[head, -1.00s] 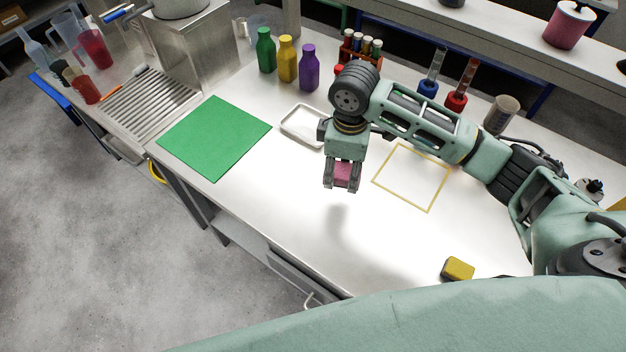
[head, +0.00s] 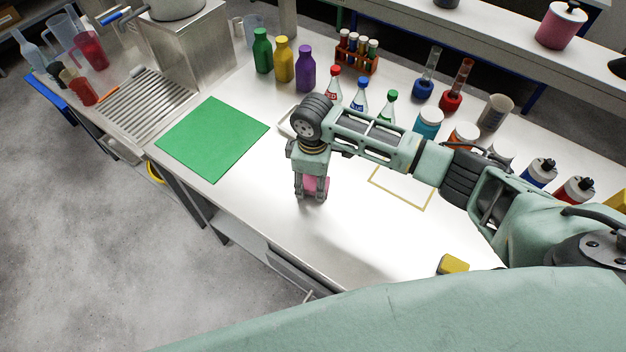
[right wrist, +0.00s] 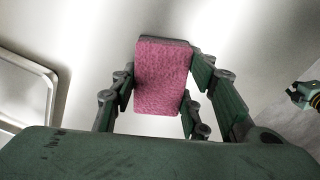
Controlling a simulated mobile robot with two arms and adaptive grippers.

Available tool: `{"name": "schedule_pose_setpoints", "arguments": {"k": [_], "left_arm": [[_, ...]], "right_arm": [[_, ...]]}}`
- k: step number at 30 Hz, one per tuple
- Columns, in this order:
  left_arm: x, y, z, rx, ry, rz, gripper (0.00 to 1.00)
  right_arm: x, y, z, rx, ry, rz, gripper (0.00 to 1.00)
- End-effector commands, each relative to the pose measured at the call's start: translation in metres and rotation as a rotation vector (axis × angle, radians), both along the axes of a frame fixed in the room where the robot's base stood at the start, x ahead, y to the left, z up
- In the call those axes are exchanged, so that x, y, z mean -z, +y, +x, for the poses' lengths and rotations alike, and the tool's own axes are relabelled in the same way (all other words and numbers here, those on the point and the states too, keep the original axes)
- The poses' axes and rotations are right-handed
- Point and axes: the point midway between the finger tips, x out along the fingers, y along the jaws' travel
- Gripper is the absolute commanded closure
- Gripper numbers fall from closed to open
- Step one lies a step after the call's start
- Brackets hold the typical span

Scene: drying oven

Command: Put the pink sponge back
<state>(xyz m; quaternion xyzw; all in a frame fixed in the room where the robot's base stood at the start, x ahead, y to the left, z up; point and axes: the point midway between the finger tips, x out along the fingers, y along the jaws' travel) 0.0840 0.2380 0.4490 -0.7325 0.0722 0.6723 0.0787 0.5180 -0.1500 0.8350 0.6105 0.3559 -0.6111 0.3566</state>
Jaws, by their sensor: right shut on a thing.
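My right gripper (head: 311,193) is shut on the pink sponge (head: 316,184) over the white table, between the green mat and the yellow outlined square. In the right wrist view the pink sponge (right wrist: 163,77) sits upright between the fingers. I cannot tell whether its lower end touches the table. A white tray (head: 284,130) lies behind my right gripper, partly hidden by the arm; its rim (right wrist: 50,75) shows at the left of the right wrist view. My left gripper is not in the head view.
A green mat (head: 212,138) lies to the left. A yellow outlined square (head: 405,196) and a yellow sponge (head: 453,263) are to the right. Several bottles, including a purple one (head: 305,68), and a test-tube rack (head: 357,55) stand behind. The table's front middle is clear.

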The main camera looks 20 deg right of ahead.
Motion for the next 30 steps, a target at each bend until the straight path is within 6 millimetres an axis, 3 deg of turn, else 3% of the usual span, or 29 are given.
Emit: {"name": "schedule_pose_setpoints", "arguments": {"k": [3, 4, 10, 22, 30], "left_arm": [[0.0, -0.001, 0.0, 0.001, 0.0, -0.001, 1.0], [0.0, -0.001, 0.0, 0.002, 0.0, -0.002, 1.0], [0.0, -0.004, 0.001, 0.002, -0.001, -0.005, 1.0], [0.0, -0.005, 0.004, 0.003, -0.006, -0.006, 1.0], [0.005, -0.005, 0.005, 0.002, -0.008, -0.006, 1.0]], "right_arm": [[0.003, 0.0, 0.0, 0.001, 0.001, 0.0, 0.79], [0.003, 0.0, 0.0, 0.001, 0.001, 0.0, 0.57], [0.002, 0.0, 0.0, 0.001, 0.0, 0.0, 0.4], [-0.004, 0.0, 0.001, 0.001, -0.003, 0.001, 0.39], [-0.053, 0.0, 0.002, 0.0, -0.006, 0.002, 0.39]]}}
